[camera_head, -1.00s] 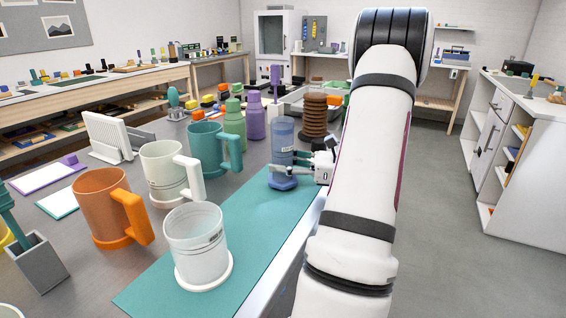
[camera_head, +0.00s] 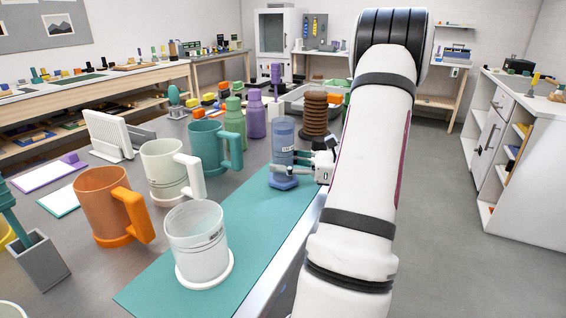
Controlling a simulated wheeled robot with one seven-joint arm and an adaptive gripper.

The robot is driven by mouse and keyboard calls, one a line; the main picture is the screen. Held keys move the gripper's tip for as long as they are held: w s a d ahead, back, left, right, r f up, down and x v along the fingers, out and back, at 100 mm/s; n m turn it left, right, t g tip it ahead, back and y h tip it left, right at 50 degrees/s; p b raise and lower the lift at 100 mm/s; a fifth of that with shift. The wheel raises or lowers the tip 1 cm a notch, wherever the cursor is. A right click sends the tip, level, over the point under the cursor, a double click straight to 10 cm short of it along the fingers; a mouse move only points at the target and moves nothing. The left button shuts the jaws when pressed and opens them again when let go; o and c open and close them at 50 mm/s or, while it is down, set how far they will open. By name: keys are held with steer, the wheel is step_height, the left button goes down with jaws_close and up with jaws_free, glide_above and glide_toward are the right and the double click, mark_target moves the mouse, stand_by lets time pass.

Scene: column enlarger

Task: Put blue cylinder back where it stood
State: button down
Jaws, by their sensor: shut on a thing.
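The blue cylinder (camera_head: 283,140) is a translucent blue, upright vessel with a wider blue foot (camera_head: 283,182). It is over the far end of the teal mat (camera_head: 190,262), and I cannot tell whether its foot touches the mat. My gripper (camera_head: 297,165) reaches in from the right and is shut on the cylinder's lower body. Part of the gripper is hidden behind my own arm.
A clear cup (camera_head: 195,240) stands on the mat's near part. Orange (camera_head: 105,208), white (camera_head: 163,170) and teal (camera_head: 207,147) mugs stand left of the mat. The mat's middle is clear.

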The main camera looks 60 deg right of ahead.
steer(key=shift+f, duration=0.45)
stand_by(0.4)
steer(key=c, duration=0.8)
jaws_free()
steer(key=shift+c, duration=0.2)
steer(key=shift+s, duration=0.1)
steer(key=shift+p+v, duration=1.2)
steer(key=shift+v, duration=2.65)
steer(key=shift+d, duration=0.1)
steer(key=v, duration=1.2)
